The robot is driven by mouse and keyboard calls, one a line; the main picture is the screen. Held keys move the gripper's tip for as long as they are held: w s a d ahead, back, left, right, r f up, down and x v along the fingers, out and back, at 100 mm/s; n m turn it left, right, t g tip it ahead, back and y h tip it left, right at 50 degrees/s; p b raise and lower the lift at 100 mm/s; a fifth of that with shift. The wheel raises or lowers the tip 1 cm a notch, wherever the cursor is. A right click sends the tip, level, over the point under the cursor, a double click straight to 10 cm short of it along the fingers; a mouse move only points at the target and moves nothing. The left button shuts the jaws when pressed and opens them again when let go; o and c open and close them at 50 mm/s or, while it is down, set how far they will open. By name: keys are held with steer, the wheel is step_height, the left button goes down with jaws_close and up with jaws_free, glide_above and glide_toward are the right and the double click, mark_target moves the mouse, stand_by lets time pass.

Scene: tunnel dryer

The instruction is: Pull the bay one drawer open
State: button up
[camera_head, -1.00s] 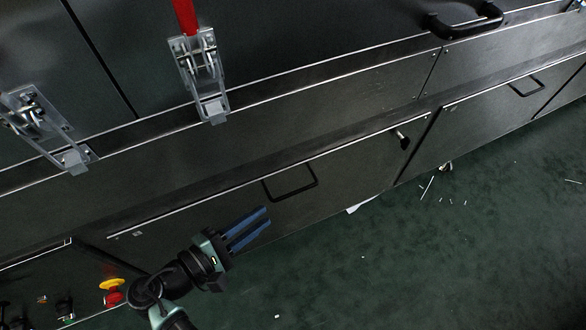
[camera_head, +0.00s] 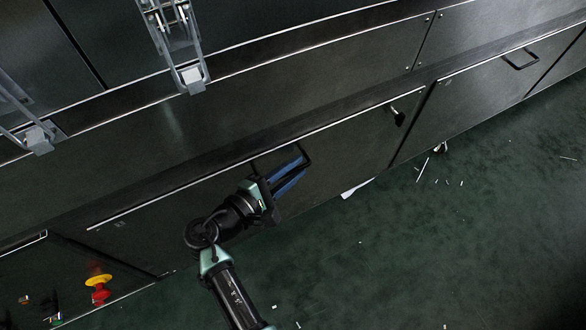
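The drawer front (camera_head: 345,150) is a long dark panel low on the machine, with a bright top edge; it looks shut. Its black bar handle (camera_head: 306,155) is partly hidden behind my gripper (camera_head: 293,174). The blue fingers of my gripper are at the handle and overlap it in the picture. I cannot tell whether they touch it or have closed on it. A black knob or latch (camera_head: 398,116) sits near the drawer's right end.
A second drawer front with a black handle (camera_head: 521,59) is at the right. Metal toggle latches (camera_head: 186,60) hang above.

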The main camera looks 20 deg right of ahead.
steer(key=shift+c, duration=0.2)
jaws_close()
stand_by(1.1)
